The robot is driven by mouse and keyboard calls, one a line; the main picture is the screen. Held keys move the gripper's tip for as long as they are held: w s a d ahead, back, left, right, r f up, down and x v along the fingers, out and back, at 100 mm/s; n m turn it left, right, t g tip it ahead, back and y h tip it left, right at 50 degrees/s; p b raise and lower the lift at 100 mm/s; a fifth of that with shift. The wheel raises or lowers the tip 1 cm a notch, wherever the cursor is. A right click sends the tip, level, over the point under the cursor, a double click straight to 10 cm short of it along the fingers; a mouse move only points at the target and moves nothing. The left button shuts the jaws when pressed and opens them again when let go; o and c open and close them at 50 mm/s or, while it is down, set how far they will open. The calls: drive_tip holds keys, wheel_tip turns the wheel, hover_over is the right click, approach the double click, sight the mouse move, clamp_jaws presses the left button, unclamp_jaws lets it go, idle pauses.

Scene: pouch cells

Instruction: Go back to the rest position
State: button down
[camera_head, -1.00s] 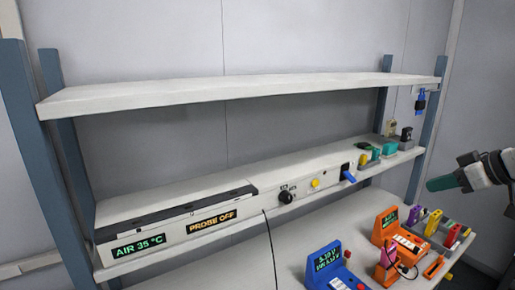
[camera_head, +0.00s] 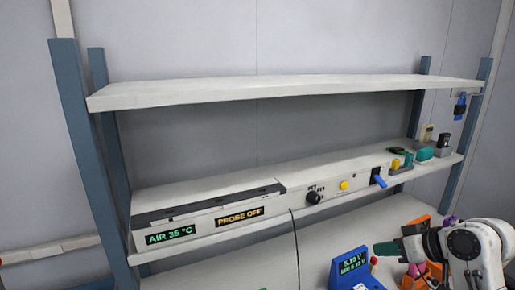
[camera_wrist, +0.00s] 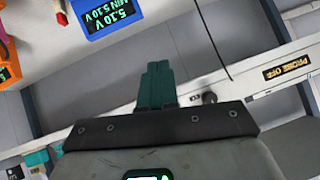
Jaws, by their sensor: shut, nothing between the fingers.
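My gripper (camera_head: 386,248) shows at the lower right of the head view, its teal fingers pointing left in front of the bench. In the wrist view its teal fingers (camera_wrist: 157,85) are together, with nothing between them. The fingers are apart from the blue meter (camera_head: 353,268), which stands on the bench just left of and below them.
A long panel (camera_head: 285,204) with "AIR 35 °C" and "PROBE OFF" displays lies on the lower shelf. A blue lever (camera_head: 380,182) sticks out at its right. The upper shelf (camera_head: 290,91) is empty. A black cable (camera_head: 295,245) hangs down to the bench.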

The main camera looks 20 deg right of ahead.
drive_tip(key=s+a+f+m+g, duration=0.1)
drive_tip(key=s+a+f+g, duration=0.1)
drive_tip(key=s+a+f, duration=0.55)
drive_tip(key=s+a+f+g, duration=0.2)
drive_tip(key=s+a+f, duration=0.2)
drive_tip(key=a+f, duration=0.65)
drive_tip(key=s+f+g+h, duration=0.1)
drive_tip(key=s+f+g, duration=0.1)
drive_tip(key=s, duration=0.6)
drive_tip(key=s+f+g+h, duration=0.2)
drive_tip(key=s+f, duration=0.2)
drive_tip(key=s, duration=0.5)
drive_tip(key=shift+d+f+n+g, duration=0.2)
drive_tip(key=shift+f+n+g, duration=0.05)
drive_tip(key=shift+n+g, duration=0.05)
drive_tip(key=shift+d, duration=0.1)
